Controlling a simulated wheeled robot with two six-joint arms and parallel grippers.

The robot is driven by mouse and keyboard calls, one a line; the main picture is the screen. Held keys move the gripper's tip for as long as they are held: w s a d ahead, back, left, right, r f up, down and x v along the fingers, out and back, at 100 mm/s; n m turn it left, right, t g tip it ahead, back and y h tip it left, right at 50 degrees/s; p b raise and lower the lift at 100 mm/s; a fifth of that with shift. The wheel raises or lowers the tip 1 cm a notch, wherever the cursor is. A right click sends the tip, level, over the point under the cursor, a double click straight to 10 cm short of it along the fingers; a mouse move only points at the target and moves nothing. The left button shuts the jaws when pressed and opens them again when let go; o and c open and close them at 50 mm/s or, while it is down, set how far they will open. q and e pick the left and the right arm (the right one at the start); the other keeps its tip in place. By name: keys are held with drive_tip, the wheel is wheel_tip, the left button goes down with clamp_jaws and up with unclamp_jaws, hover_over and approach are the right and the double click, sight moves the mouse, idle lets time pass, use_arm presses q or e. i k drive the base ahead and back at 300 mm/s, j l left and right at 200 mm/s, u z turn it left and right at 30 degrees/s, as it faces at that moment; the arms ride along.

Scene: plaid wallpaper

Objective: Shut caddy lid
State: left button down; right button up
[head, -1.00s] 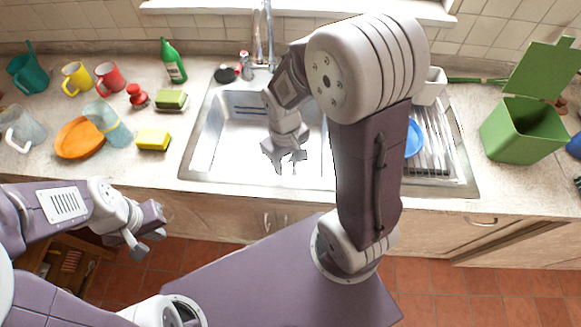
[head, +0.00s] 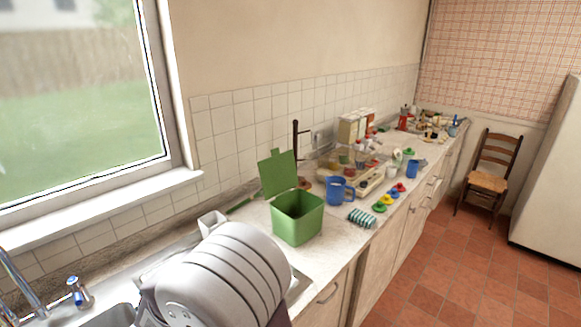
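The green caddy (head: 297,224) stands on the counter in the middle of the head view, just right of the sink. Its green lid (head: 277,173) is open and stands upright at the back, showing a small tab on its top edge. The inside of the caddy looks empty from here. Neither of my grippers shows now.
A blue mug (head: 339,190) stands right of the caddy, with a green striped item (head: 361,218) in front of it. Farther along are small coloured things and dispensers (head: 352,128). A wooden chair (head: 490,170) stands on the open tiled floor.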

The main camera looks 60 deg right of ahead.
sight(278, 172)
drive_tip(key=z, duration=2.05)
